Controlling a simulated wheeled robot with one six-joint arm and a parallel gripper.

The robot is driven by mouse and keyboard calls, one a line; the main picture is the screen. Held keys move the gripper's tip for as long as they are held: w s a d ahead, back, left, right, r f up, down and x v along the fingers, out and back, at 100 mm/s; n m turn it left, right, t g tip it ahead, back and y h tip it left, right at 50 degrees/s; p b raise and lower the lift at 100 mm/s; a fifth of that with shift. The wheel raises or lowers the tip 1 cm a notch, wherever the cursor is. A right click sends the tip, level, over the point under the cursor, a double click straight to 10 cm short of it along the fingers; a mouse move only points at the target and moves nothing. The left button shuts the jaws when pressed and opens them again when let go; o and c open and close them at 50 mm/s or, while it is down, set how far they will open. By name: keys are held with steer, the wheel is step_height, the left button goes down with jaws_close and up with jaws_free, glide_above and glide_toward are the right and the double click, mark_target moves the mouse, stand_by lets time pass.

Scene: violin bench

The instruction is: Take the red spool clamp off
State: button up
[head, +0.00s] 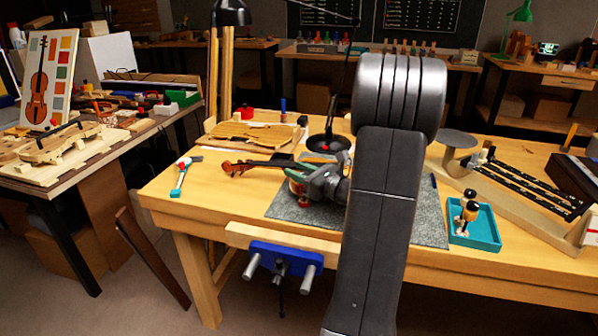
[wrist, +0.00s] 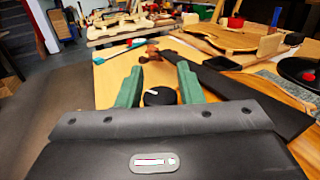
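The violin lies on the grey mat (head: 425,220); its dark scroll and neck (head: 258,166) point left. It also shows in the wrist view, with a dark fingerboard (wrist: 240,95) right of my gripper. The red spool clamp (head: 303,203) shows as small red parts just below my gripper (head: 297,181) in the head view; most of it is hidden. In the wrist view a round black knob (wrist: 159,96) with a white mark, seemingly the clamp's top, sits between my green fingers (wrist: 159,82). The fingers stand apart, with what look like narrow gaps beside the knob.
A blue vise (head: 284,258) is on the bench's front edge. A teal tray (head: 474,229) stands right of the mat. A violin plate (head: 252,134) and a lamp base (head: 328,143) are behind. The bench's left front is clear.

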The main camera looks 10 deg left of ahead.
steer(key=shift+o, duration=1.2)
steer(key=v, duration=1.3)
steer(key=shift+s+d+p, duration=0.2)
steer(key=shift+d+p, duration=0.15)
